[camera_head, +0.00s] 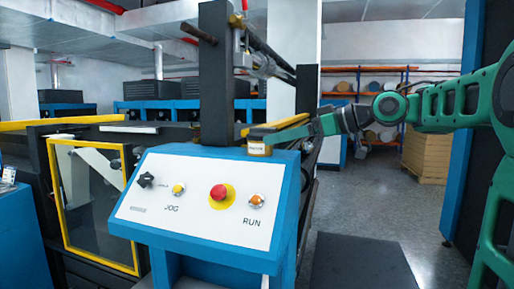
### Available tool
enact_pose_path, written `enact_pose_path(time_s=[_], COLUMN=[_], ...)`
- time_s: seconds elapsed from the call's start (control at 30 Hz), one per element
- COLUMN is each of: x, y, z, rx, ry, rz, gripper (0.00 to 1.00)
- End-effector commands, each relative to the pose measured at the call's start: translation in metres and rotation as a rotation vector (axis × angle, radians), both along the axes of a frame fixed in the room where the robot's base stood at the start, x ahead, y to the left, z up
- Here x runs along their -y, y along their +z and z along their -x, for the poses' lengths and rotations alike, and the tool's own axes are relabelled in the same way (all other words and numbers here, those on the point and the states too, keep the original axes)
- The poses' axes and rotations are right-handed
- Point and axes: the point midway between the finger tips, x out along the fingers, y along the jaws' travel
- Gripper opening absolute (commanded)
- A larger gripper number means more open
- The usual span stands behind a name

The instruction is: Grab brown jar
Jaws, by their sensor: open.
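The brown jar (259,149) is small, with a pale label band around it. It stands upright at the back top edge of the blue control console, right of its middle. My gripper (276,137) reaches in from the right on the green arm, and its tip is just above and beside the jar. The jaws are open, and the jar is not held. The fingers are small and overlap the jar's upper part in the picture, so I cannot tell whether they touch it.
The blue console (285,160) has a white sloped panel with a red button (219,193) and smaller knobs. Behind it stand a dark machine post (215,80) and yellow rails. A yellow-framed guard (137,210) is at left. Open floor and a pallet stack (425,155) lie at right.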

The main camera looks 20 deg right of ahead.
Motion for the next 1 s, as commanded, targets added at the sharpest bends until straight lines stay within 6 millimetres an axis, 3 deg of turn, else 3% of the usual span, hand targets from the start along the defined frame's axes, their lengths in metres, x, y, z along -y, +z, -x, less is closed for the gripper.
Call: enact_pose_path(time_s=[0.37, 0.7, 1.0], x=[-0.016, -0.045, -0.048], y=[-0.012, -0.023, -0.025], z=[-0.024, -0.053, -0.057], rx=[-0.003, -0.003, -0.004], ry=[-0.011, -0.01, -0.013], rz=[0.001, 0.0, 0.0], gripper=[0.78, 0.78, 0.78])
